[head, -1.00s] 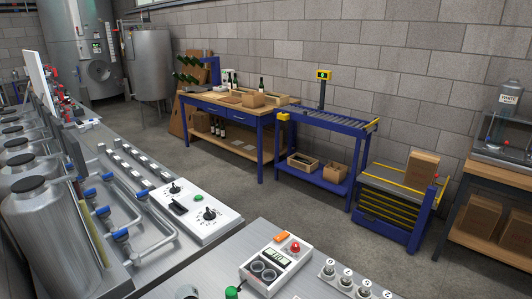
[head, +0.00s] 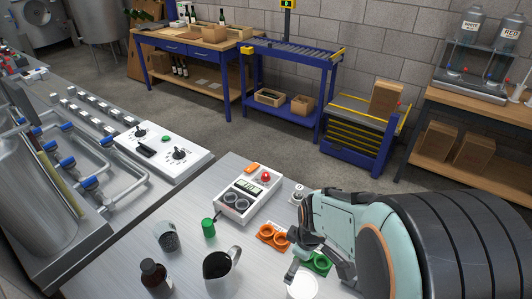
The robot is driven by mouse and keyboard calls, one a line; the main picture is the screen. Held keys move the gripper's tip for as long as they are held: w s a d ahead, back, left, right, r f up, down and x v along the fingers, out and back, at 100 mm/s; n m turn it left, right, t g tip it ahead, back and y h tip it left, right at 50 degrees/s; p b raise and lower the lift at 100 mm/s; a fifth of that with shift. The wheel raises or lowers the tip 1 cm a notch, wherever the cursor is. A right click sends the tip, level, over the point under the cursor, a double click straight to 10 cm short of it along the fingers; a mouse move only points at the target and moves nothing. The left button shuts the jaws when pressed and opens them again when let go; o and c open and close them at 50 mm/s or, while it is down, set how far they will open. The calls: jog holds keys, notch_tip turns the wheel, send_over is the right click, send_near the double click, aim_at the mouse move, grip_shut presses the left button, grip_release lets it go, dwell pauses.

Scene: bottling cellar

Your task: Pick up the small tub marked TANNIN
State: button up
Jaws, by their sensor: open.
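No TANNIN marking can be read in the head view. A white round-topped thing (head: 302,287) stands at the bottom edge of the picture, just below my gripper. It may be a small tub, but its side and any label are hidden or cut off. My gripper (head: 298,266) is open at the end of my arm, which reaches in from the right. Its fingers are small and partly hidden, and I cannot tell whether they touch the white thing.
Near my gripper are an orange holder (head: 273,236) and a green holder (head: 317,263). A steel jug (head: 219,274), a brown bottle (head: 155,278), a grey cup (head: 167,236), a green-capped vial (head: 208,228) and a white meter (head: 247,196) stand on the metal bench (head: 130,262).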

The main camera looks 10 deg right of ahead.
aim_at(302, 286)
jog(key=f, duration=0.1)
jog(key=s+f+g, duration=0.1)
jog(key=f, duration=0.1)
jog(key=s+d+f+g, duration=0.1)
jog(key=f, duration=0.1)
jog(key=shift+f, duration=0.25)
notch_tip(302, 286, down, 6)
jog(key=shift+a+f, duration=0.1)
jog(key=shift+f, duration=0.1)
jog(key=c, duration=1.2)
